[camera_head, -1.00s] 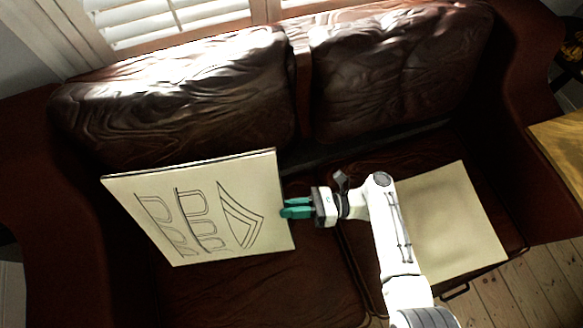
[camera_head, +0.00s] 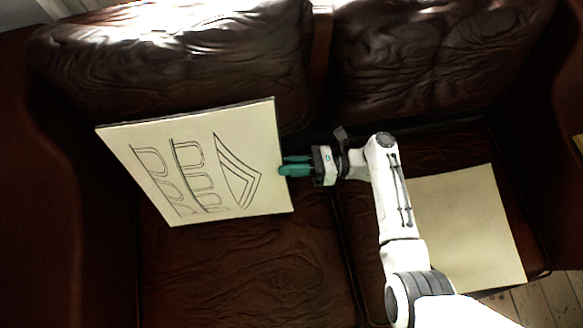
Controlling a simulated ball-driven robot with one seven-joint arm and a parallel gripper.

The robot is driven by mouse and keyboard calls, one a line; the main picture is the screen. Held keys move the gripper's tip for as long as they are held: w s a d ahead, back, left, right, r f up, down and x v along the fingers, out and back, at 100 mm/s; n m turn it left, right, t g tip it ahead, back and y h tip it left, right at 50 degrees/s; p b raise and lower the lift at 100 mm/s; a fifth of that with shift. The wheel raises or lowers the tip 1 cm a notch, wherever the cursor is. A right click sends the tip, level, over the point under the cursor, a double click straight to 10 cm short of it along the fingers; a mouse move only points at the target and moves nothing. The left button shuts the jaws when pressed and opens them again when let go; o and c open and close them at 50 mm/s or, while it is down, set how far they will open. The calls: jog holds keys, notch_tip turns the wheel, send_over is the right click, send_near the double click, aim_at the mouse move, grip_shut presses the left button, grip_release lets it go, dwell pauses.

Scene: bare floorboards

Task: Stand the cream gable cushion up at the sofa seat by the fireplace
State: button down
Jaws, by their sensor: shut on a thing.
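The cream gable cushion (camera_head: 205,165) is a flat cream square with a line drawing of a gable and arched windows. It is held tilted over the left seat of the dark brown leather sofa (camera_head: 250,270), in front of the left back cushion. The drawing lies on its side, with the gable point toward the right. My gripper (camera_head: 290,166), with green fingertips, is shut on the cushion's right edge. Whether the cushion's lower edge touches the seat I cannot tell. No fireplace shows.
A second, plain cream square (camera_head: 465,225) lies flat on the right seat, partly behind my arm. Two leather back cushions (camera_head: 175,60) line the sofa's back. The sofa's left arm (camera_head: 50,200) stands close to the held cushion. Floorboards (camera_head: 545,300) show at lower right.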

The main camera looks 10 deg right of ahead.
jog(key=shift+w+a+f+b, duration=0.1)
jog(key=shift+w+f+b, duration=0.3)
jog(key=shift+f+b, duration=0.4)
jog(key=shift+w+d+f+b, duration=0.1)
jog(key=shift+w+f+b, duration=0.35)
jog(key=shift+f+b, duration=0.3)
jog(key=shift+w+a+f+b, duration=0.1)
jog(key=shift+w+f+b, duration=0.3)
jog(key=shift+f+b, duration=0.4)
jog(key=c, duration=1.1)
grip_release()
jog(key=shift+o, duration=0.2)
jog(key=shift+f, duration=0.1)
jog(key=d, duration=1)
jog(key=shift+s+d+f, duration=0.4)
